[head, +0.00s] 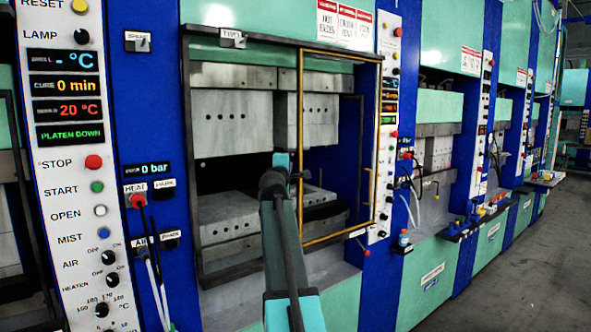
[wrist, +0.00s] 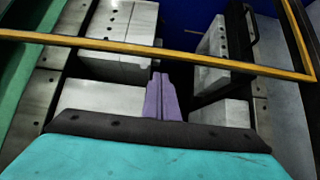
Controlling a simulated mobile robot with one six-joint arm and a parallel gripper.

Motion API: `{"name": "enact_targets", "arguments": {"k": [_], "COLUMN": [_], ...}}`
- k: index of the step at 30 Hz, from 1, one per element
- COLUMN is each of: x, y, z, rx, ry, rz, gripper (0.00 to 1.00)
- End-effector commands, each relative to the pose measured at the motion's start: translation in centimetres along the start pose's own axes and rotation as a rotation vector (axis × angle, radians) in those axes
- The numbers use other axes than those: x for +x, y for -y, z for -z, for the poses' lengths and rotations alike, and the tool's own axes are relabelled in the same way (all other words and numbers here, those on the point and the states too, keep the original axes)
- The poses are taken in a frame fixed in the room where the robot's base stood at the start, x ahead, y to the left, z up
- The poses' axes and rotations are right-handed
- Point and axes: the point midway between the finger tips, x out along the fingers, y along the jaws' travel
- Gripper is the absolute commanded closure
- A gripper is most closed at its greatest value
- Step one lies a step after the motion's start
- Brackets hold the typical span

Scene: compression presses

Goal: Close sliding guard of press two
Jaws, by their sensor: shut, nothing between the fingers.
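The sliding guard (head: 376,150) is a yellow-edged frame on the front of the nearest press (head: 218,142), in the right half of its opening. The left half is uncovered, with metal platens showing. Its yellow edge (wrist: 120,46) also crosses the upper part of the wrist view. My gripper (head: 281,160) is in front of the opening, just left of the guard's left upright in the head view. Its purple fingers (wrist: 161,96) are shut and empty in the wrist view, below the yellow bar in the picture. I cannot tell whether they touch the guard.
A tall control panel (head: 75,190) stands at the left, with blue posts beside it. A second narrow panel (head: 386,120) is just right of the guard. More presses (head: 440,150) run off to the right. The grey floor (head: 500,270) is clear at the lower right.

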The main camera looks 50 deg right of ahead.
Motion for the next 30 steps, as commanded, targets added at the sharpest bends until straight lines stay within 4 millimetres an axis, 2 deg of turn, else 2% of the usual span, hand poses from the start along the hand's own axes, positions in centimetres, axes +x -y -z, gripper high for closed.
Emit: {"name": "enact_targets", "arguments": {"k": [1,18,24,30], "x": [-0.9,-7.9,-9.3,-9.7], "y": [0.2,0.2,0.2,0.1], "z": [-0.2,-0.3,-0.3,-0.3], "rx": [0.0,0.001,0.0,0.0], "ry": [0.001,0.002,0.002,0.003], "rz": [-0.001,0.001,0.002,0.002], "gripper": [1.0,1.0,1.0,1.0]}}
